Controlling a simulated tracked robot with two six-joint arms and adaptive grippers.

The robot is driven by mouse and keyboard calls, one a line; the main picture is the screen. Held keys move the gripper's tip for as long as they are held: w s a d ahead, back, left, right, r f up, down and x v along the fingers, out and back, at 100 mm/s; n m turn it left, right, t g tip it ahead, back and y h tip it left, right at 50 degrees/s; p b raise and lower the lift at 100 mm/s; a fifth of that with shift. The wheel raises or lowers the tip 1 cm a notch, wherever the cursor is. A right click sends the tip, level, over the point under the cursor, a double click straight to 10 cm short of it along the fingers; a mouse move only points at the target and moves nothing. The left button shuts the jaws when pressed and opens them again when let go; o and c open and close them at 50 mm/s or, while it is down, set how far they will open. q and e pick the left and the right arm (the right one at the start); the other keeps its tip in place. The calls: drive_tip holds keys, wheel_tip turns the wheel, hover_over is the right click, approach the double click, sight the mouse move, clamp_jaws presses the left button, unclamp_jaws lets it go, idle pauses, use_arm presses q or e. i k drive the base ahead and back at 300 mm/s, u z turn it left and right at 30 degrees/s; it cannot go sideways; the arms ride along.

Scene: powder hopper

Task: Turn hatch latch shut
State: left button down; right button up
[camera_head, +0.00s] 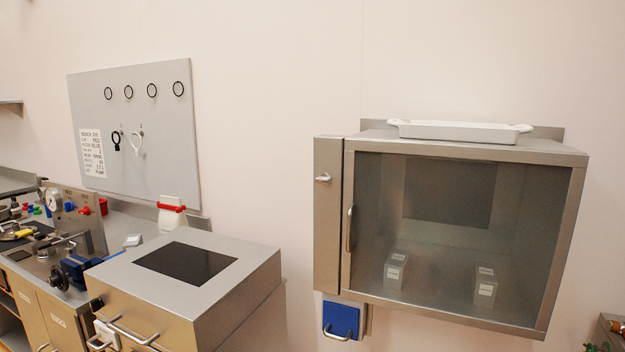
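The hatch is a metal wall cabinet with a framed glass door (450,222), at the right in the head view. The door looks closed against its frame. A small light-coloured latch (323,178) sits on the metal panel left of the door. Its lever looks roughly level. A vertical bar handle (350,228) is on the door's left edge. Neither of my grippers is in view.
A white tray (458,131) lies on the cabinet's top. Labelled small containers (395,271) stand inside, behind the glass. A blue box (341,318) hangs below. At the left are a metal unit (254,260), a cluttered bench and a wall board (160,138).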

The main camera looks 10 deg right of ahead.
sight(326, 178)
drive_tip(key=i, duration=0.95)
drive_tip(key=z, duration=0.05)
